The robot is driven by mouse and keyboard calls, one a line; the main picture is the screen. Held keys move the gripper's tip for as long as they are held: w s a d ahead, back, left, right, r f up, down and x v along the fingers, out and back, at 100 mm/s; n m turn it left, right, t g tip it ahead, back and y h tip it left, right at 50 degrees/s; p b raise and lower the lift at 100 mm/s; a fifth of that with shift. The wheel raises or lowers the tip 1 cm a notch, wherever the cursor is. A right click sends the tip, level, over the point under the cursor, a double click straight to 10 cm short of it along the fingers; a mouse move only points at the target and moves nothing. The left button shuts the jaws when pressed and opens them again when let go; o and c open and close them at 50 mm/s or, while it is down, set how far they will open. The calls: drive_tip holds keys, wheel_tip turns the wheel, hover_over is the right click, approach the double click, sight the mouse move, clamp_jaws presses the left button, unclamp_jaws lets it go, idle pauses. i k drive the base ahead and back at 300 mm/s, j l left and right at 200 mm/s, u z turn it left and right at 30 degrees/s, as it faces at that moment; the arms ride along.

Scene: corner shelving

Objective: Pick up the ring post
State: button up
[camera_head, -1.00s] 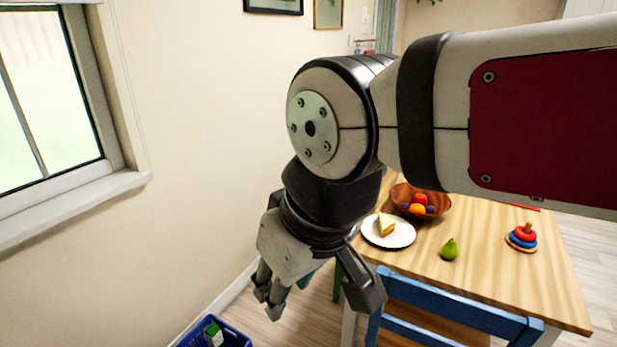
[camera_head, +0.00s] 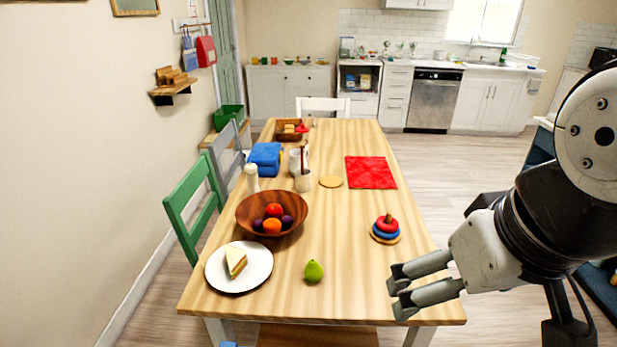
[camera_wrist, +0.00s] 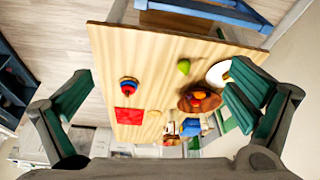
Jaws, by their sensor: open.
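The ring post (camera_head: 386,228) stands upright on the right side of the wooden table. It has a wooden base, a blue ring, a red ring and a wooden peg top. In the wrist view the ring post (camera_wrist: 129,88) lies left of centre, between my spread fingers but well away from them. My gripper (camera_head: 398,288) is open and empty at the table's near right edge, to the right of and nearer than the ring post. In the wrist view the gripper (camera_wrist: 155,100) has its green-padded fingers wide apart.
Bare tabletop surrounds the ring post. A green chair (camera_head: 190,205) stands at the left side.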

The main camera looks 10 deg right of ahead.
sight(388, 221)
drive_tip(key=l+z, duration=0.1)
drive_tip(key=z, duration=0.15)
drive_tip(key=i+l+u, duration=0.2)
drive_tip(key=l, duration=0.25)
drive_tip(key=i+l+u, duration=0.2)
drive_tip(key=l, duration=0.25)
drive_tip(key=i+l+u, duration=0.1)
drive_tip(key=l+u, duration=0.15)
drive_tip(key=l, duration=0.25)
drive_tip(key=i+l+u, duration=0.2)
drive_tip(key=l, duration=0.35)
drive_tip(key=l+u, duration=0.2)
drive_tip(key=l, duration=0.3)
